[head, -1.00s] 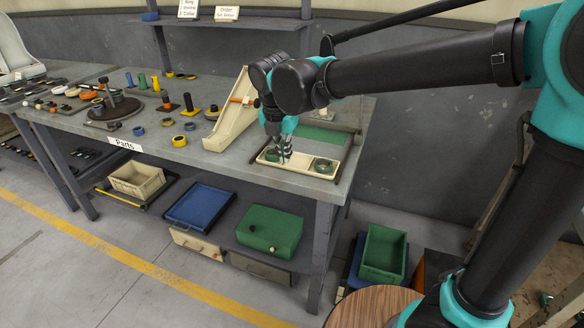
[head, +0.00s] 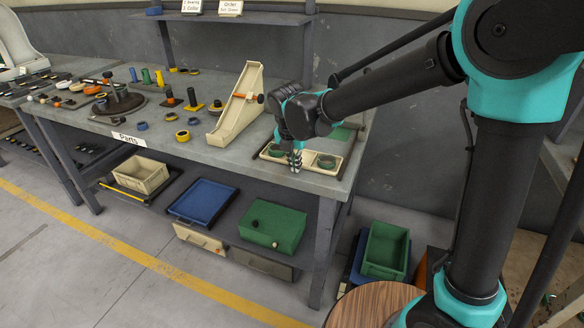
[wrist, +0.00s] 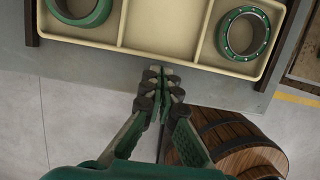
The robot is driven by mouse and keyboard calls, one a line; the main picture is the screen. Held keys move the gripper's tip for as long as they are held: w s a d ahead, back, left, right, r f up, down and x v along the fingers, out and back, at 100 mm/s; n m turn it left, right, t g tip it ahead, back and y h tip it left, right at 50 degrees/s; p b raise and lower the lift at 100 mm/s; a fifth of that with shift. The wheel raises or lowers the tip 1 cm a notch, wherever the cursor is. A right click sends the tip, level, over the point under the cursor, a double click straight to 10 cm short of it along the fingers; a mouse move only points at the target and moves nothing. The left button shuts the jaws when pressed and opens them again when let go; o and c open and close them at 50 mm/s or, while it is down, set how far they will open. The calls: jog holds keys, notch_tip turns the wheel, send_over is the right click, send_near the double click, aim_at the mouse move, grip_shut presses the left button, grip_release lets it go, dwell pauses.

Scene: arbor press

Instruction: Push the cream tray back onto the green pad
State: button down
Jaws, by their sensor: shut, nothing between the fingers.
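The cream tray (head: 313,164) lies near the front edge of the bench, with green rings in its left (wrist: 80,12) and right (wrist: 243,34) compartments. Its middle compartment (wrist: 160,25) is empty. Part of the green pad (head: 341,134) shows behind the tray; my arm hides much of it. My gripper (head: 296,166) is shut and empty, pointing down at the tray's front side. In the wrist view its fingertips (wrist: 161,76) appear just in front of the tray's front rim, near the middle. I cannot tell whether they touch it.
Dark rails flank the tray, left (wrist: 32,25) and right (wrist: 291,42). A cream angled stand (head: 238,108) with an orange part is left of my gripper.

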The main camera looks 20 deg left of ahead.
aim_at(317, 138)
jog(key=shift+w, duration=0.2)
jog(key=w, duration=0.7)
jog(key=w+d, duration=0.1)
jog(key=w, duration=1.4)
jog(key=shift+d, duration=0.35)
